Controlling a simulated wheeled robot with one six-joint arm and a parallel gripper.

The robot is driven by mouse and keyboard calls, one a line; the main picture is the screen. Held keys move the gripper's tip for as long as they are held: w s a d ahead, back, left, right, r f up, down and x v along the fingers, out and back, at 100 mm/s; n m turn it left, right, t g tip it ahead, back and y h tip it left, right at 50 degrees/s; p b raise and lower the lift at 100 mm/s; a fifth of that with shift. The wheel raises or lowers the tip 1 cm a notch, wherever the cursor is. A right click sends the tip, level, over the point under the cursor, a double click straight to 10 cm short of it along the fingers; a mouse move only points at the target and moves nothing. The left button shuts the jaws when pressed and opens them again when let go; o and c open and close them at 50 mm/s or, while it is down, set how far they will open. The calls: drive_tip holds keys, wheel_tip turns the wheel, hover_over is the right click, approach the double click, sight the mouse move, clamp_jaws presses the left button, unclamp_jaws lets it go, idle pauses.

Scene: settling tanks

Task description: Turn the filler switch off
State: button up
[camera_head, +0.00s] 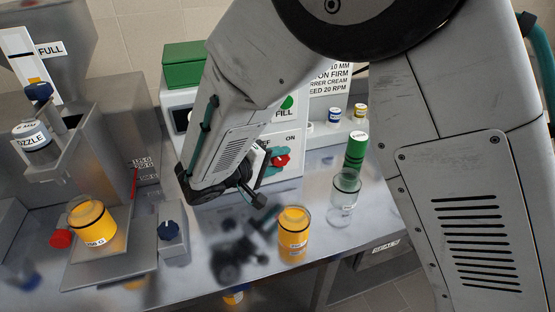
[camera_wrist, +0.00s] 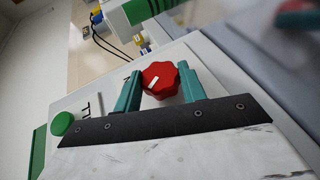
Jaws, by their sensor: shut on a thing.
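The filler switch is a red lobed knob (camera_wrist: 161,79) with a white pointer mark, on a pale control box (camera_head: 288,180). In the head view the knob (camera_head: 281,160) sits below the words OFF, partly covered by my arm, and ON. My gripper (camera_wrist: 160,84) has its two teal fingers on either side of the knob, shut on it. In the head view my gripper (camera_head: 275,158) is mostly hidden behind my arm. The pointer slants in the wrist view; I cannot tell which word it points to.
A green button (camera_head: 287,102) with a FILL label is above the switch. An orange-filled jar (camera_head: 293,238) and an empty clear jar (camera_head: 342,205) stand on the steel bench in front.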

drive_tip(key=shift+h, duration=0.3)
idle(0.4)
drive_tip(key=o, duration=1)
drive_tip(key=v, duration=0.8)
drive_tip(key=shift+d+f, duration=0.1)
